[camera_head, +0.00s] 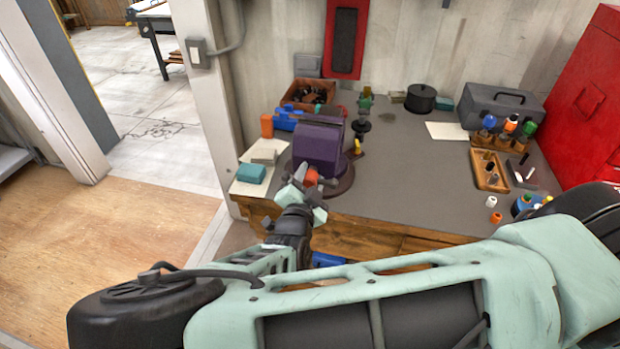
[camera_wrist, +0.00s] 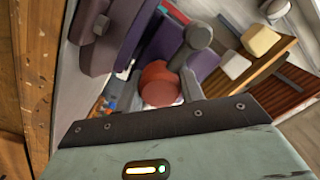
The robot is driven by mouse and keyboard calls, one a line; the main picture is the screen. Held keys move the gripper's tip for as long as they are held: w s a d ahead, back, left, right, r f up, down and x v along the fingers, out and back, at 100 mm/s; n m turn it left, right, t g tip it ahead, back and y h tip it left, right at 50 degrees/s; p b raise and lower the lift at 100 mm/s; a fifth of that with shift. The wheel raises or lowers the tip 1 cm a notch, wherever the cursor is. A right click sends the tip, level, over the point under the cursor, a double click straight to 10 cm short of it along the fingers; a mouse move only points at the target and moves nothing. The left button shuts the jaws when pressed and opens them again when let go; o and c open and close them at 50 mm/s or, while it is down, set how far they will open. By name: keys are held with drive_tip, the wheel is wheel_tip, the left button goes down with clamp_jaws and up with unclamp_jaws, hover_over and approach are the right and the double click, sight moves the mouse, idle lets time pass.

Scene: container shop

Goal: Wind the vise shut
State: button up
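The purple vise (camera_head: 318,145) stands on a dark round base at the front left of the grey workbench. A grey crank handle with a rounded end (camera_wrist: 197,36) shows in the wrist view, next to a red-orange round part (camera_wrist: 160,84); that red-orange part also shows in the head view (camera_head: 311,177). The vise's purple body (camera_wrist: 150,40) lies behind them in the wrist view. The jaw gap cannot be made out. My gripper (camera_head: 304,196) is at the vise's front, close to the handle.
A wooden tray (camera_head: 488,171) and a toolbox (camera_head: 500,103) stand to the right. The bench middle is clear.

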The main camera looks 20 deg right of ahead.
drive_tip(key=c, duration=0.4)
drive_tip(key=m+p, duration=0.1)
drive_tip(key=m, duration=0.3)
drive_tip(key=shift+m, duration=0.3)
drive_tip(key=m+p, duration=0.1)
drive_tip(key=m, duration=0.3)
drive_tip(key=shift+f+m, duration=0.1)
drive_tip(key=shift+m, duration=0.2)
drive_tip(key=m, duration=0.5)
drive_tip(key=shift+f+m+h+p, duration=0.1)
drive_tip(key=shift+m+h+p, duration=0.2)
drive_tip(key=shift+h, duration=0.1)
drive_tip(key=m, duration=0.5)
drive_tip(key=shift+a+f+m, duration=0.1)
drive_tip(key=shift+m, duration=0.2)
